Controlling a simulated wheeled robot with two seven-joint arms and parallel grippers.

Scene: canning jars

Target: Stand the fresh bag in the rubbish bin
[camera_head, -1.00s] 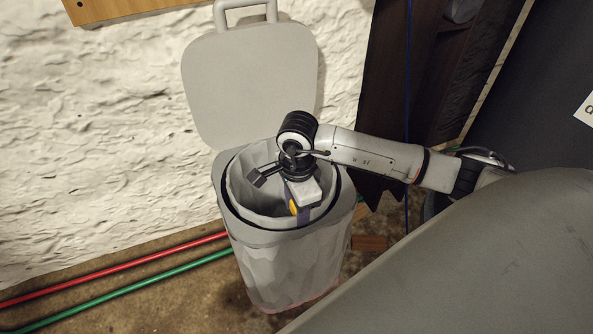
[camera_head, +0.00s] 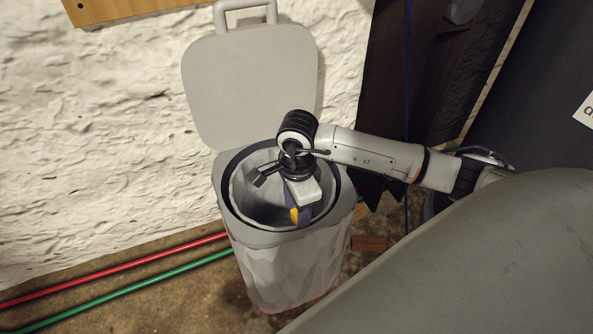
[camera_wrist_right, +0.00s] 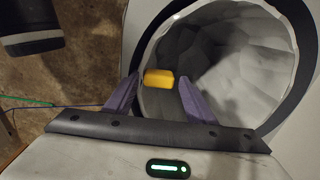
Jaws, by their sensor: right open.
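The rubbish bin (camera_head: 290,275) is grey, with its lid (camera_head: 250,85) raised against the wall. The fresh bag (camera_head: 242,195), pale grey and open-mouthed, stands upright inside it. Its rim sits a little below the bin's dark inner ring. The bag's crumpled inside shows in the right wrist view (camera_wrist_right: 230,60). My right gripper (camera_head: 299,213) points down over the bag's near right edge. Its purple fingers are apart, with a yellow tab (camera_wrist_right: 158,78) between them. The tab appears to be on the bag's rim; I cannot tell whether a finger touches it. My left gripper is not in view.
A rough white wall (camera_head: 90,130) stands behind the bin. A red pipe (camera_head: 130,265) and a green pipe (camera_head: 130,289) run along the floor at left. A dark wooden piece (camera_head: 395,100) stands at right, and a small wood block (camera_head: 369,243) lies beside the bin.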

